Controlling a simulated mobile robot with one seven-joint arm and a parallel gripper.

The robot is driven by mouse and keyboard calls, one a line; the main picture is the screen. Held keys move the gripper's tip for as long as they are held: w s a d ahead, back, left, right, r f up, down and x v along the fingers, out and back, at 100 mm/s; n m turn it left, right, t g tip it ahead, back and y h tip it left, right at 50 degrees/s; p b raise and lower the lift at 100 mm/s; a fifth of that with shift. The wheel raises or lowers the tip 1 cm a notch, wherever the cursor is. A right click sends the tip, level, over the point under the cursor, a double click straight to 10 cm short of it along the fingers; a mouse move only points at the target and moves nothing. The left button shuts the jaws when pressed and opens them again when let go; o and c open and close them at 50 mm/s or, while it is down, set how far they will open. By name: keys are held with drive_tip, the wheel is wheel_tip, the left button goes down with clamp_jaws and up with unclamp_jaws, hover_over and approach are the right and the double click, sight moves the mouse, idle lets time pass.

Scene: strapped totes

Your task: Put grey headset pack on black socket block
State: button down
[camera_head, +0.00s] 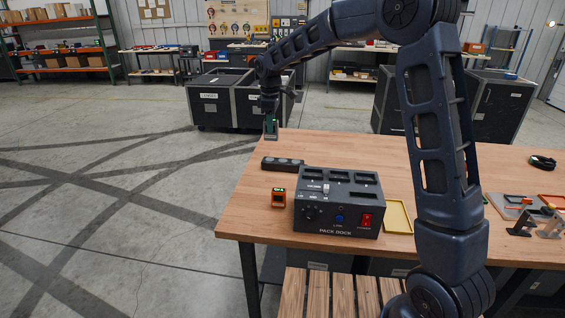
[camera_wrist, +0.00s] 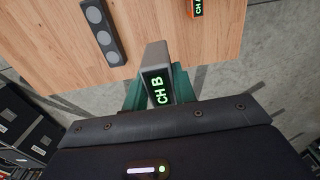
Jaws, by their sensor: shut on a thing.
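My gripper (camera_head: 270,120) hangs near the table's far left edge. In the wrist view its green fingers (camera_wrist: 157,92) are shut on the grey headset pack (camera_wrist: 154,56), which has a green "CH B" display facing the camera. The pack (camera_head: 271,134) looks small and partly hidden by the fingers in the head view. The black socket block (camera_head: 283,164) lies on the table, nearer the camera than the gripper. In the wrist view the block (camera_wrist: 101,32) shows round grey sockets along its top, apart from the held pack and to its upper left.
An orange pack (camera_head: 278,198) with a green display stands beside the dark "PACK DOCK" box (camera_head: 338,203). A yellow tray (camera_head: 399,217) lies right of the dock. Dark cases (camera_head: 227,98) stand on the floor beyond the table (camera_head: 260,225). The table's left strip is mostly clear.

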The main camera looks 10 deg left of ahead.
drive_tip(key=w+d+r, duration=0.1)
drive_tip(key=w+d, duration=0.1)
drive_tip(key=w, duration=1.4)
hover_over(283, 160)
drive_tip(key=f, duration=1.9)
drive_tip(key=shift+s+f, duration=0.2)
drive_tip(key=shift+f, duration=0.15)
drive_tip(key=shift+f, duration=0.15)
drive_tip(key=c, duration=1.1)
unclamp_jaws()
wheel_tip(283, 160, up, 12)
drive_tip(key=shift+r, duration=0.15)
